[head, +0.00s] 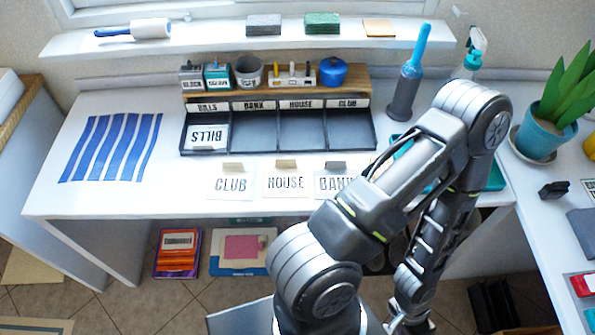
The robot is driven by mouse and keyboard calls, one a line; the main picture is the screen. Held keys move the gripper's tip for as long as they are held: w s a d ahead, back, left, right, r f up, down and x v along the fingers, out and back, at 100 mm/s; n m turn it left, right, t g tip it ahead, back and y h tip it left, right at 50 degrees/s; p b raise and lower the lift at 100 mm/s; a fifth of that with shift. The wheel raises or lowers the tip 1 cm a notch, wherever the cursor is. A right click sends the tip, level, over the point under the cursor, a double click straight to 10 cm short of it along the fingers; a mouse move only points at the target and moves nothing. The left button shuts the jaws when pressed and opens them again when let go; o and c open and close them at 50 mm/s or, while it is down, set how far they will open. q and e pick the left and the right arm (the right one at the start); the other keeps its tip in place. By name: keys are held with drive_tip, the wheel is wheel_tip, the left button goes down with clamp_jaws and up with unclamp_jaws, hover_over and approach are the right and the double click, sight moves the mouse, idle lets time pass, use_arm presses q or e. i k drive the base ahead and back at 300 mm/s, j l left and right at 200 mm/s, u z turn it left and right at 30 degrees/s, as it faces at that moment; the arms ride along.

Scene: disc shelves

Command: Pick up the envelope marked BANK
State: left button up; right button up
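The envelope marked BANK (332,184) is white with a dark grey tab on top. It lies on the white desk, right of the HOUSE envelope (286,185) and the CLUB envelope (231,185). My arm hides its right end. My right arm rises in front of the desk and bends down again. Its gripper (408,322) is low at the bottom edge, away from the envelopes, its fingers unclear. My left gripper is not in view.
A wooden shelf (374,88) with stamps and pots stands behind the sorter. A blue-striped mat (112,146) lies left. A teal tray (493,178) is partly behind my arm.

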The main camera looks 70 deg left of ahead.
sight(327, 181)
drive_tip(key=k+j, duration=0.7)
drive_tip(key=k, duration=0.1)
